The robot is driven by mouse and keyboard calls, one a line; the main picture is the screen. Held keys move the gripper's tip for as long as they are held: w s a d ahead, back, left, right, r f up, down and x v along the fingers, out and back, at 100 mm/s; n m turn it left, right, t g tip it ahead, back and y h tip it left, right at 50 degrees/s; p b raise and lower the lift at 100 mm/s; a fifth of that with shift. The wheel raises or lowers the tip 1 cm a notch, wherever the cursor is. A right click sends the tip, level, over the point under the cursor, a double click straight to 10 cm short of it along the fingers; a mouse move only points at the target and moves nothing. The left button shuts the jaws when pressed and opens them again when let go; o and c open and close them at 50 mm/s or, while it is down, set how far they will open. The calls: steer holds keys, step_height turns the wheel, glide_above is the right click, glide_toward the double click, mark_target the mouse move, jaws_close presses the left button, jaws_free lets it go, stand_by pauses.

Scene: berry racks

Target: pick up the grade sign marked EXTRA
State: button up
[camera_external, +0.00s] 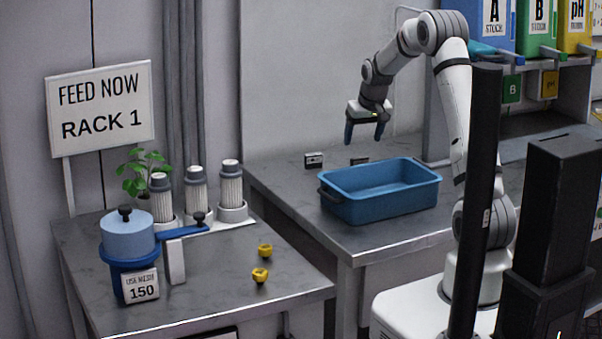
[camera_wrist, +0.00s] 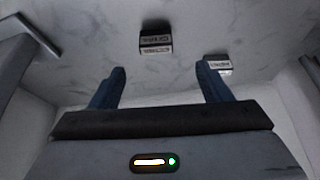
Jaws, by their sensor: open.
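Two small dark-backed signs with pale labels lie on the steel bench. My gripper (camera_external: 365,134) hangs above the bench behind the tub, open and empty. Its fingers (camera_wrist: 161,74) also show in the wrist view.
The blue tub (camera_external: 381,206) stands on the bench, close in front of the signs. A wall is behind the bench. The lower left table (camera_external: 218,279) carries a blue sieve pot (camera_external: 128,238), several ribbed cylinders, a MESH 150 card (camera_external: 141,288) and two yellow fittings.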

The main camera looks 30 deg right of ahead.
mark_target(360, 158)
steer(key=x, duration=0.4)
steer(key=p+x, duration=0.1)
steer(key=x, duration=0.3)
steer(key=shift+w+d+f, duration=0.1)
steer(key=shift+d+f, duration=0.15)
steer(key=shift+f, duration=0.15)
steer(key=c, duration=1.1)
